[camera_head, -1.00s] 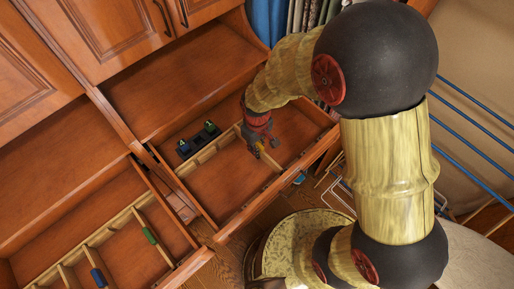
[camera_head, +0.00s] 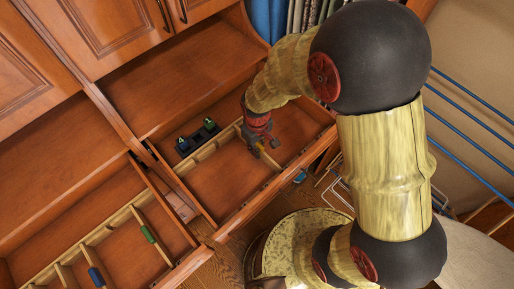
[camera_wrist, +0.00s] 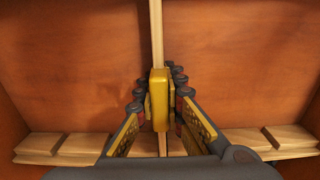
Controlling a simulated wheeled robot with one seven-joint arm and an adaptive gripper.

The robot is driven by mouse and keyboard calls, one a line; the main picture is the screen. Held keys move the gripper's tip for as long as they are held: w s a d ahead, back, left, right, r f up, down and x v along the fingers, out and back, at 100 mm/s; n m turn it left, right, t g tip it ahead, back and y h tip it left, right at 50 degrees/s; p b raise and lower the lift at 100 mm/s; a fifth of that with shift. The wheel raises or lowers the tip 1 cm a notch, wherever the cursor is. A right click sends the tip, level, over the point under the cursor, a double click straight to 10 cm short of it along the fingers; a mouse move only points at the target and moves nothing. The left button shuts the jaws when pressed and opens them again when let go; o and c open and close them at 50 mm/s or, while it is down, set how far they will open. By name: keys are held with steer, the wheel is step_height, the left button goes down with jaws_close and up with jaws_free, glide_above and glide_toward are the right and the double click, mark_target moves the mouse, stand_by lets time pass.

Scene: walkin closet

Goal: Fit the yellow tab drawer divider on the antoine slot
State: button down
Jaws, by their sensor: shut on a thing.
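My gripper (camera_head: 262,146) is inside the open right drawer (camera_head: 222,184), shut on the yellow tab (camera_wrist: 159,100) of a thin wooden divider (camera_wrist: 157,35). The divider extends away from the tab, across the drawer, in the wrist view. A notched wooden rail (camera_head: 207,152) runs along the drawer; it also shows in the wrist view (camera_wrist: 78,145), with gaps on both sides of my gripper. The fingers hide the rail under the tab, so I cannot tell whether the divider sits in a notch. I see no readable name marking the antoine slot.
The left drawer (camera_head: 120,255) holds wooden dividers with a green tab (camera_head: 148,234) and a blue tab (camera_head: 97,277). Drawer walls surround my gripper. Blue rods (camera_head: 470,90) are at right.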

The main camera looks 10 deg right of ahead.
steer(key=c, duration=1.8)
jaws_free()
step_height(320, 180, up, 12)
steer(key=shift+r, duration=0.1)
